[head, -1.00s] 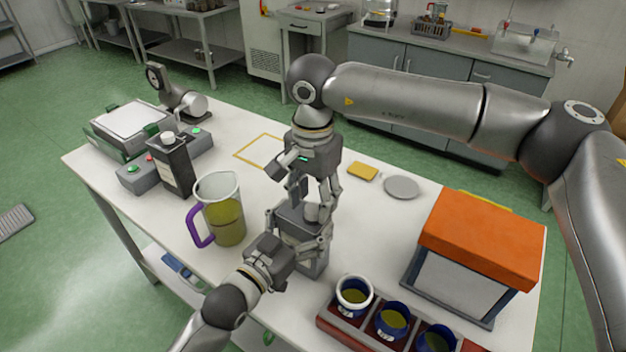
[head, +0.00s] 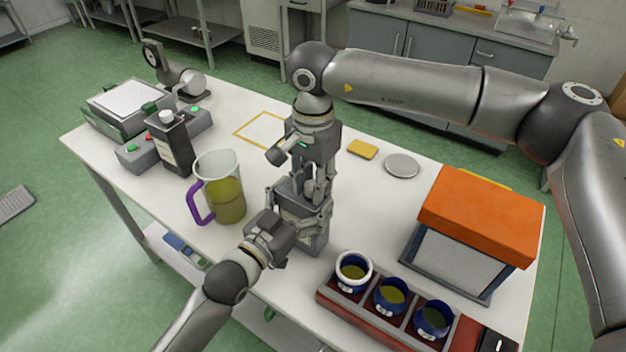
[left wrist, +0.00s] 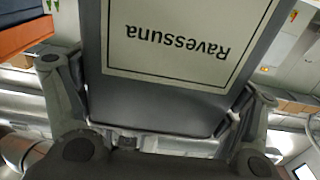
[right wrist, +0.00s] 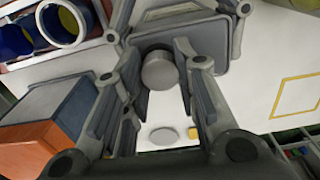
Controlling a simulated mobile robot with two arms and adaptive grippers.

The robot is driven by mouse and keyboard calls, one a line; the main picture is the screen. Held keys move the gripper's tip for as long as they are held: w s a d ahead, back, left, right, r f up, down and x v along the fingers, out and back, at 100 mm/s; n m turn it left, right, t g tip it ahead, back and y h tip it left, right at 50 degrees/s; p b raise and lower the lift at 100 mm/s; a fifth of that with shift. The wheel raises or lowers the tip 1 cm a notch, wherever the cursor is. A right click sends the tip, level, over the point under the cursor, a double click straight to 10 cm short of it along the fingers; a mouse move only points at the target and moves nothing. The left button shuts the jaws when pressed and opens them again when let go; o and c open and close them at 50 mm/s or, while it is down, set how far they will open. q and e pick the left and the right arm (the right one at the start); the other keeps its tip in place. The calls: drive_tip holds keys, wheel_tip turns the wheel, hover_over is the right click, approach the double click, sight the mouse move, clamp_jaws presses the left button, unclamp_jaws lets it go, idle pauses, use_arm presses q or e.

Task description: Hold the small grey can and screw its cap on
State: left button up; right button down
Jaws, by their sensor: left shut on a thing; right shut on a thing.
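The small grey can (head: 312,240) stands upright at the table's near middle. In the left wrist view its label (left wrist: 185,40) reads "Ravessuna", upside down. My left gripper (head: 300,212) is shut on the can from the near left, with a finger on each side, also in the left wrist view (left wrist: 165,115). My right gripper (head: 312,190) points down from above, shut on the grey round cap (right wrist: 160,70) over the can's top. The right wrist view shows the cap between its fingers. The fingers hide the neck, so I cannot tell how far the cap is seated.
Close left stands a jug (head: 222,190) of yellow-green liquid with a purple handle. A dark can (head: 170,145) is behind it. At right are a rack (head: 340,305) of blue cups and an orange-lidded box (head: 480,215). A grey disc (head: 402,165) and yellow pad (head: 362,149) lie behind.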

drive_tip(key=m, duration=2.1)
drive_tip(key=shift+m, duration=0.4)
drive_tip(key=c, duration=1.1)
unclamp_jaws()
wheel_tip(320, 180, up, 12)
drive_tip(key=shift+f, duration=0.1)
